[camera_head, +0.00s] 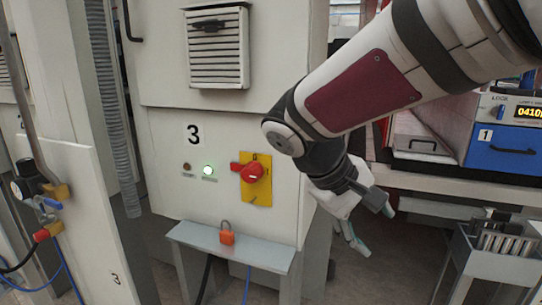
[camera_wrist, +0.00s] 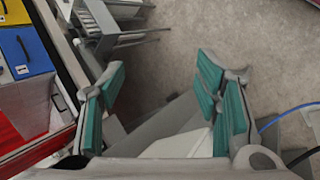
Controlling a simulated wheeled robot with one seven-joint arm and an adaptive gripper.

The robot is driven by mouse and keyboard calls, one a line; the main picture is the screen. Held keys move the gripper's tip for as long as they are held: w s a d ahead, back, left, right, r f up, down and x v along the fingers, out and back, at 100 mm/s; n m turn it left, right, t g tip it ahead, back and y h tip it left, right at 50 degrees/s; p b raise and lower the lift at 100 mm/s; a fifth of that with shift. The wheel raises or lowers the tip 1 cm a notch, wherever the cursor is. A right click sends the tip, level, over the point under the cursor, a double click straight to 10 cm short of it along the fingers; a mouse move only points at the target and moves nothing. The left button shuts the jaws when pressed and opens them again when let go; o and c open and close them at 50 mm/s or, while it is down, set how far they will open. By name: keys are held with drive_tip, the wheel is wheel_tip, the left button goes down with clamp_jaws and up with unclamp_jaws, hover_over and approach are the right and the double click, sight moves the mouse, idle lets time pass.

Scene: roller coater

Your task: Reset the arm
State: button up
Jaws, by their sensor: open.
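My gripper (camera_head: 374,226) hangs at the end of my bent arm, right of the white cabinet marked 3, and points down. In the wrist view my gripper (camera_wrist: 162,75) shows its two teal-padded fingers wide apart. Nothing is between the pads. Past the fingertips is bare floor. My arm comes in from the upper right of the head view and covers part of the cabinet's right side.
An orange padlock (camera_head: 227,236) sits on the shelf (camera_head: 190,236) below. A blue drawer (camera_head: 500,153) and a grey rack (camera_head: 480,265) stand at right.

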drive_tip(key=s+d+f+m+t+y, duration=0.1)
drive_tip(key=s+m+y, duration=0.4)
drive_tip(key=s, duration=1.2)
drive_tip(key=shift+s+d+f+t+y, duration=0.35)
drive_tip(key=shift+d+t+y, duration=0.35)
drive_tip(key=shift+y, duration=0.5)
